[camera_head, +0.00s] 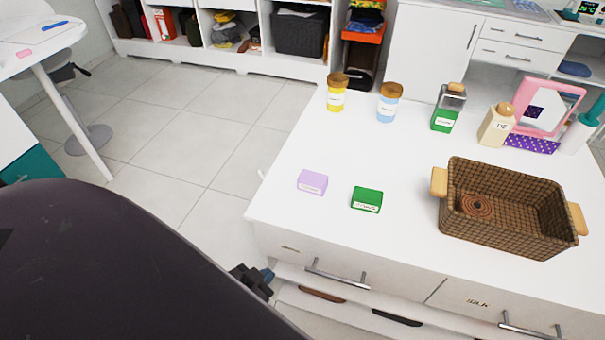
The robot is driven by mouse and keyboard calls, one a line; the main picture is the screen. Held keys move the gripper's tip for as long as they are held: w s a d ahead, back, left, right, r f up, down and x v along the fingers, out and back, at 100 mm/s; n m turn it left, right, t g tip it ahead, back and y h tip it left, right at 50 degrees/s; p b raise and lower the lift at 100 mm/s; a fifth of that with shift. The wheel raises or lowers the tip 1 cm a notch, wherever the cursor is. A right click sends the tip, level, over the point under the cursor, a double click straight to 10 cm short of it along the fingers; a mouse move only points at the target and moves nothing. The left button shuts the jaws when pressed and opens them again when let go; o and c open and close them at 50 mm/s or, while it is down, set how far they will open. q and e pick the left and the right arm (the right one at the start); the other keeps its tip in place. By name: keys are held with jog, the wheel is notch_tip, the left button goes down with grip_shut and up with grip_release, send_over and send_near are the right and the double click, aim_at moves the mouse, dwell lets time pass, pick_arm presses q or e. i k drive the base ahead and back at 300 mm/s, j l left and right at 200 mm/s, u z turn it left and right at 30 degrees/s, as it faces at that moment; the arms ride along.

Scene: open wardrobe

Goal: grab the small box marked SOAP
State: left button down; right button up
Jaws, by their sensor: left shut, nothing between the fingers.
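Two small boxes lie on the white dresser top (405,165): a lilac box (313,181) near its left edge and a green box (366,199) to the right of it, nearer the front. Each has a white label on its front, too small to read, so I cannot tell which is marked SOAP. My left gripper (256,281) is partly visible low at the dresser's front left corner, below the top surface. It is shut and empty, apart from both boxes. My right gripper is not in view.
A brown wicker basket (449,200) stands right of the boxes. A yellow jar (336,98), blue jar (387,108), green bottle (444,121), cream bottle (495,130) and pink mirror (541,124) stand behind. The top around the boxes is clear. Drawer handles (337,277) stick out in front.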

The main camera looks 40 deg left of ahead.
aim_at(311, 183)
jog(key=j, duration=1.75)
jog(key=k+z, duration=0.05)
